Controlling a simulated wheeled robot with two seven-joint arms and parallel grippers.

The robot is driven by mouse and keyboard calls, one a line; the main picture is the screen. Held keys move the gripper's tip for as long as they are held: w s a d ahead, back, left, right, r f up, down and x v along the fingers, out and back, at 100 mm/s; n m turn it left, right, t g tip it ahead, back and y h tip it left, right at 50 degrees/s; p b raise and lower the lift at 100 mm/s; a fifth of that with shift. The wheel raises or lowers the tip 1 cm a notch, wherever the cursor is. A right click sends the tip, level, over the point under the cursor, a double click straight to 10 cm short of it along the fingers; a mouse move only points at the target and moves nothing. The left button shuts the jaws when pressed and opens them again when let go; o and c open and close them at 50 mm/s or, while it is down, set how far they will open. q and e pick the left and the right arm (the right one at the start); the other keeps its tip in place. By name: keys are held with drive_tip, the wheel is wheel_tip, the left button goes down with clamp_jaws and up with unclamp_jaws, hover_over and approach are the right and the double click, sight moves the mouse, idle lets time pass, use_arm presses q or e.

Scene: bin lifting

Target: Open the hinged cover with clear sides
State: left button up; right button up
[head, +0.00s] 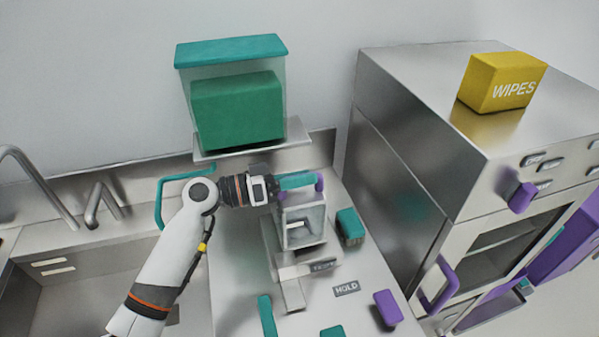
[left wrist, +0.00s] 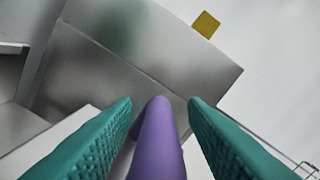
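The hinged cover with clear sides (head: 303,222) stands on the steel counter, over a small bench device (head: 290,268). A purple handle (head: 319,183) sits at its top; the same purple handle shows in the left wrist view (left wrist: 158,140). My left gripper (head: 300,181) is at the cover's top edge. Its two teal fingers stand apart on either side of the handle, with narrow gaps visible in the left wrist view (left wrist: 160,103). The gripper and wrist hide part of the cover's upper edge. I cannot tell a lift angle. My right gripper is not in view.
A clear bin with a teal lid (head: 231,50) sits on a wall shelf behind. A steel cabinet (head: 400,170) with a yellow wipes box (head: 503,83) stands at right. A teal block (head: 350,227) and a purple block (head: 387,307) are on the counter. A sink is at left.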

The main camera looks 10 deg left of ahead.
use_arm(q)
drive_tip(key=shift+w, duration=0.1)
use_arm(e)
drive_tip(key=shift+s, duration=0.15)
use_arm(q)
drive_tip(key=shift+w+f, duration=0.1)
clamp_jaws()
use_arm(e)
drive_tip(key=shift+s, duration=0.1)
